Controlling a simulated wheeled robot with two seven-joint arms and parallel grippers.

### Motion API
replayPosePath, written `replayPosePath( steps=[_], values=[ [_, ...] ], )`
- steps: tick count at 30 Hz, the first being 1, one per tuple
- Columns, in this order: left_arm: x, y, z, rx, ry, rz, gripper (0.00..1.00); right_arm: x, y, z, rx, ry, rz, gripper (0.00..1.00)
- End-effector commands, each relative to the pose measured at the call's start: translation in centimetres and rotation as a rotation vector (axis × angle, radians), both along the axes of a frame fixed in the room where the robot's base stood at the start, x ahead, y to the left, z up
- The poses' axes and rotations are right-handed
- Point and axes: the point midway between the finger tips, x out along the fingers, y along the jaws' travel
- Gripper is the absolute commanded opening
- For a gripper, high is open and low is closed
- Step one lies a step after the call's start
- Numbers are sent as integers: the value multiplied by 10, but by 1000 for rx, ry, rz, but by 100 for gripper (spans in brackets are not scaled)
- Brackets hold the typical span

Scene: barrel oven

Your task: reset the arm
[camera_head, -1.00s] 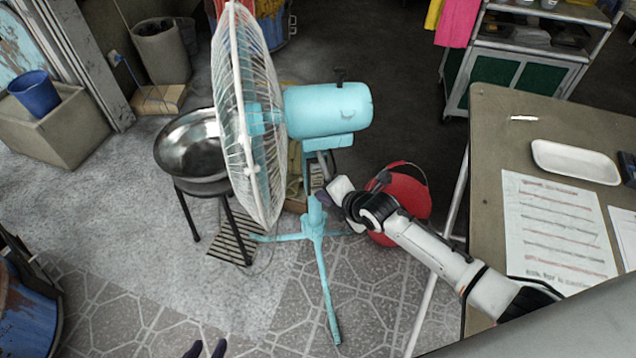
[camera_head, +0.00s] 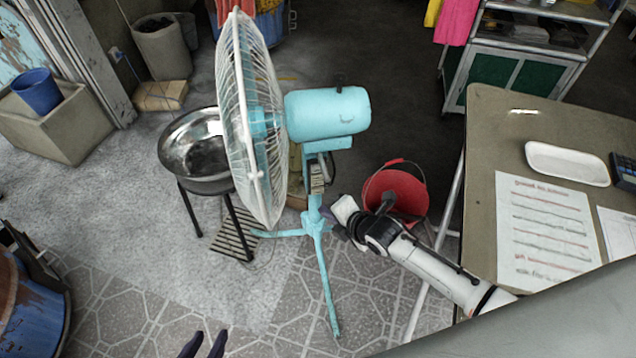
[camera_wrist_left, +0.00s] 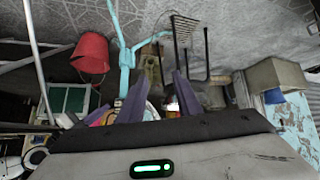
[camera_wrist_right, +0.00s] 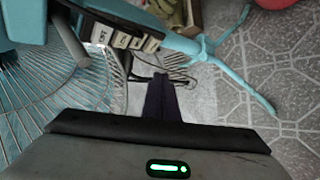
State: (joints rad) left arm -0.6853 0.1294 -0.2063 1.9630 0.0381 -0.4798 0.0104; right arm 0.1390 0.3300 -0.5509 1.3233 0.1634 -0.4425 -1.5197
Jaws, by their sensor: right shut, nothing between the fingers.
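My right arm comes in from the right in the head view. Its gripper (camera_head: 338,231) is beside the turquoise fan's post, partly hidden behind the wrist. In the right wrist view the dark fingers (camera_wrist_right: 161,98) are together and empty, with the fan's push buttons (camera_wrist_right: 120,38) above and left of them. The turquoise fan (camera_head: 328,113) stands upright on its legs. My left gripper (camera_head: 204,346) shows only its fingertips at the bottom edge of the head view. In the left wrist view its purple fingers (camera_wrist_left: 158,98) are apart with nothing held between them.
A red bucket (camera_head: 398,192) stands behind my right wrist. A table (camera_head: 482,150) with a white tray (camera_head: 567,163) and papers is at the right. A metal bowl (camera_head: 190,150) on a stand is left of the fan. The tiled floor in front is clear.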

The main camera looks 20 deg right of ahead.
Motion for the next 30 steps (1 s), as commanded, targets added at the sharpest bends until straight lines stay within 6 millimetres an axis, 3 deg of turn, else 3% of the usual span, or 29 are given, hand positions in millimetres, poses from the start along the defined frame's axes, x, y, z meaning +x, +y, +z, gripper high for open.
replayPosePath(
  steps=[10,14,17,22,27,30],
  values=[
    [0,0,0,0,1,0,31,0,0,0,4,2,-3,0],
    [-1,0,4,0,2,0,31,-17,8,0,85,34,-59,0],
    [-1,1,12,0,3,2,31,-49,19,2,248,98,-184,0],
    [-2,3,26,-1,4,8,31,-119,31,16,622,250,-522,0],
    [-3,8,37,1,3,17,31,-181,23,37,963,374,-893,0],
    [-6,11,38,6,13,20,31,-209,13,49,1115,418,-1080,0]
  ],
)
